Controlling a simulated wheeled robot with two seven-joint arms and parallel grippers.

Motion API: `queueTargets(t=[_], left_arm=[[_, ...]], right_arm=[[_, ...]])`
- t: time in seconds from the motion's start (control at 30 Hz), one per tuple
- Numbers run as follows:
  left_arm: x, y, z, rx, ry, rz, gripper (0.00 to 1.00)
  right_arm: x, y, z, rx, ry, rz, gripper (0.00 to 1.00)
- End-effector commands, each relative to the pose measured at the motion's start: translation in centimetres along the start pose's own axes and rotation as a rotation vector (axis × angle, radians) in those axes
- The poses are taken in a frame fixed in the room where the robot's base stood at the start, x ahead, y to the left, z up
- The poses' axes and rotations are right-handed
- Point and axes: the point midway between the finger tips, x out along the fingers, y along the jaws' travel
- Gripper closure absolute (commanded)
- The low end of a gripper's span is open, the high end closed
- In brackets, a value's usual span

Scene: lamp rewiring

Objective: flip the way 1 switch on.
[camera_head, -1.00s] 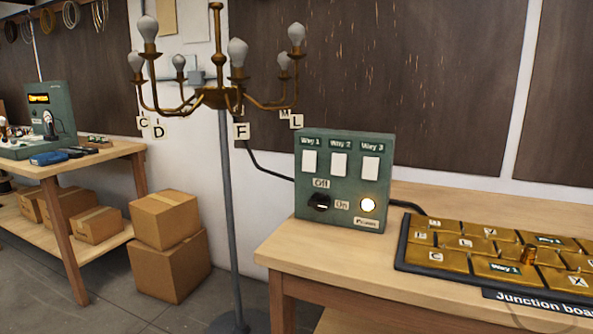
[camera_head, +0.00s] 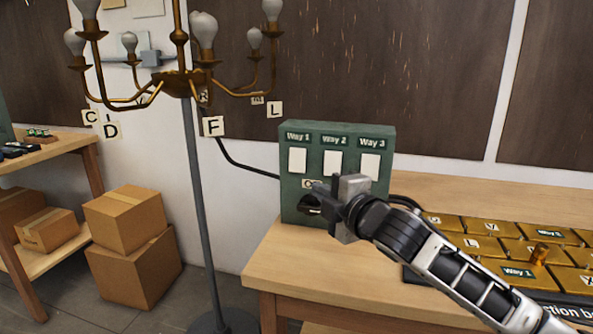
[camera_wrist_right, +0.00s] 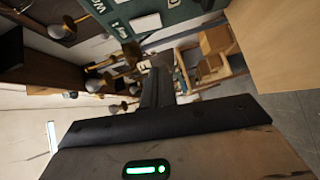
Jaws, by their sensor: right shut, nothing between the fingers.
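The green switch box (camera_head: 288,205) stands on the wooden bench. Its white way 1 switch (camera_head: 297,160) is the leftmost of three, under the "Way 1" label; I cannot tell its position. In the right wrist view the box (camera_wrist_right: 180,14) is at the top, with a white switch (camera_wrist_right: 145,23) beside the "Way 1" label. My right gripper (camera_head: 320,197) is shut and empty, in front of the box's lower part, below the switches. It also shows in the right wrist view (camera_wrist_right: 155,80). It hides the power light and part of the dark knob (camera_head: 309,206). My left gripper is out of view.
A brass chandelier (camera_head: 177,83) with several bulbs and letter tags stands left of the box on a grey pole. The junction board (camera_head: 487,228) lies right, partly behind my right arm. Cardboard boxes (camera_head: 125,220) are at the left. The bench's front left (camera_head: 270,265) is clear.

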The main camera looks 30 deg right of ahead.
Motion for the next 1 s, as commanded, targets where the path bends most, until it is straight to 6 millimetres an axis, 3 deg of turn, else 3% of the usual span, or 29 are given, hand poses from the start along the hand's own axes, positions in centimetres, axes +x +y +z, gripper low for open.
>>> queueTargets(t=[0.23,0.37,0.8,1.0], left_arm=[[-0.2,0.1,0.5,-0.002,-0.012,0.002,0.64],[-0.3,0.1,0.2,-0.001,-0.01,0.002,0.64],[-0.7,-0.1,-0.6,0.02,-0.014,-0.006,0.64],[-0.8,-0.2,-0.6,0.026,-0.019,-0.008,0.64]], right_arm=[[0.3,-0.1,0.0,0.004,0.001,-0.002,1.0],[1.5,0.0,0.0,0.008,0.0,0.0,1.0],[10.4,0.1,-0.1,0.009,0.001,-0.001,1.0],[12.2,-0.1,2.1,0.005,0.0,-0.003,1.0]])
